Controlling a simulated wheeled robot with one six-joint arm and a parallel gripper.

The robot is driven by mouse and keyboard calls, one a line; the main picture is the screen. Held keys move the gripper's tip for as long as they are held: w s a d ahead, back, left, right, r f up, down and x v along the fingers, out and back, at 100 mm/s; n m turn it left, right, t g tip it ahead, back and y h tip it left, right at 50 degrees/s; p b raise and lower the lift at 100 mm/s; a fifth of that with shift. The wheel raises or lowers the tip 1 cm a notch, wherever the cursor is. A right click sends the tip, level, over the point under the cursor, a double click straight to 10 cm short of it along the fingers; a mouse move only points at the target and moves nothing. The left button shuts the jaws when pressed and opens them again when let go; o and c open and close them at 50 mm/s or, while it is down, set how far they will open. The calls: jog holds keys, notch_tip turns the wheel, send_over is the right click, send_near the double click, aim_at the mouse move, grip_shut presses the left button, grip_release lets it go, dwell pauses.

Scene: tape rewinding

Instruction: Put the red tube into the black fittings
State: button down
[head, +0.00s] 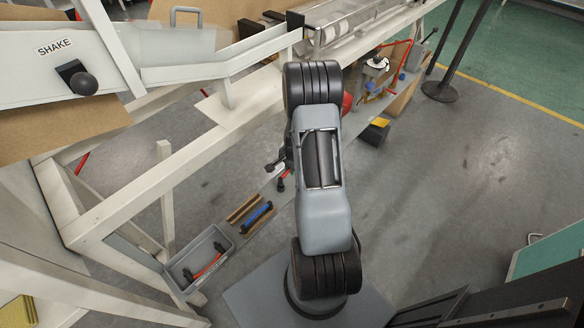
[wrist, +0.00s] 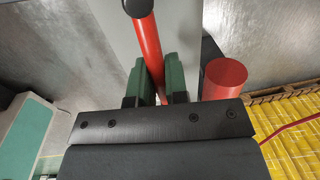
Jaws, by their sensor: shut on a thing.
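In the wrist view, my gripper (wrist: 153,72) has its two green fingers closed on a red tube (wrist: 147,42). The tube's upper end carries a black piece (wrist: 138,7); its lower part is hidden behind the fingers and gripper body. A thicker red cylinder (wrist: 224,76) stands to the right of the fingers, beside a black part (wrist: 212,52). In the head view, my arm hides the gripper and most of what it holds. Dark parts (head: 299,19) show on the frame near the top; I cannot tell whether they are the black fittings.
A grey bin (head: 177,273) at the lower left holds a red tube with black ends (head: 209,267). A blue tube (head: 257,214) lies in a cardboard tray beside it. A white frame (head: 180,173) runs diagonally on the left.

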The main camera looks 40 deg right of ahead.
jog(key=shift+f+b, duration=0.55)
jog(key=shift+f, duration=0.2)
jog(key=shift+r, duration=0.1)
jog(key=c, duration=1.1)
grip_release()
jog(key=shift+o, duration=0.2)
jog(key=shift+r, duration=0.1)
notch_tip(320, 180, up, 14)
jog(key=s+p, duration=0.1)
jog(key=p, duration=0.1)
jog(key=shift+s+d+f, duration=0.15)
jog(key=shift+s+f, duration=0.05)
jog(key=shift+f, duration=0.05)
